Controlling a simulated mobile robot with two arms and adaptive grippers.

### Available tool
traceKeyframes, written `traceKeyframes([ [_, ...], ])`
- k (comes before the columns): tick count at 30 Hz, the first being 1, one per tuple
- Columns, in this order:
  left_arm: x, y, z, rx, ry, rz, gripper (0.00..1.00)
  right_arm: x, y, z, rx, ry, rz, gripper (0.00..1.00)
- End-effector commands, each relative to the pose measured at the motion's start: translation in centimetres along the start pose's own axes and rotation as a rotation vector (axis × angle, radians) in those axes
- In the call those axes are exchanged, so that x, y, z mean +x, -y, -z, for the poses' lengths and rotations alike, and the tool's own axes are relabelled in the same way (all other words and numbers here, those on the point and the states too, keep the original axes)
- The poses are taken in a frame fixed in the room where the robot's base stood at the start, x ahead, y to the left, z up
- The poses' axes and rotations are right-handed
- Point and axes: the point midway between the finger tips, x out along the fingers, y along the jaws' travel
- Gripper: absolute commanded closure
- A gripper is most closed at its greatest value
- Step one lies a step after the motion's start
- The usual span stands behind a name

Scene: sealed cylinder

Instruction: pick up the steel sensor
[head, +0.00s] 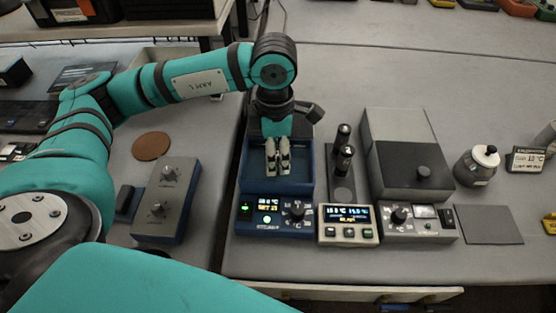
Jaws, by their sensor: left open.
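My left gripper (278,167) hangs fingers down over the blue open-topped unit (303,192) in the middle of the bench. Its fingers show as pale tips with a small gap between them, and I see nothing held. A dark, shiny upright piece (344,152) stands just right of it on a grey device with a small display (347,225). This may be the steel sensor, but I cannot tell for sure. The gripper and wrist hide part of the unit's inside. My right gripper is out of view.
A grey lidded box (405,150) with a control panel stands right of the upright piece. Further right are a metal pot (477,165), a temperature sign (528,160) and a flat grey plate (488,225). A knobbed control box (167,200) and a brown disc (151,146) lie left.

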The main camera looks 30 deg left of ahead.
Motion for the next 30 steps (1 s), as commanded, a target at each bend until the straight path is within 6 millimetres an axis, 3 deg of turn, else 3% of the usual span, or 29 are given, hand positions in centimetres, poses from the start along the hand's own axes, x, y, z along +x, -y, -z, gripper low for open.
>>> traceKeyframes([
  [8, 2.0, -0.1, -0.2, 0.001, -0.003, 0.002, 0.43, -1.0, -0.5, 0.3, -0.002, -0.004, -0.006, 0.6],
  [15, 5.4, -0.4, -0.6, 0.001, -0.001, 0.001, 0.43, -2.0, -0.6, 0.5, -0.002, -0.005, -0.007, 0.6],
  [24, 6.1, -0.4, -0.6, 0.001, 0.001, 0.0, 0.43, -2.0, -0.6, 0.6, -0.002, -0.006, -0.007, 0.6],
  [30, 6.0, -0.4, -0.6, 0.001, 0.001, 0.0, 0.69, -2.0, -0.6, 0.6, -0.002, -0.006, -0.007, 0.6],
])
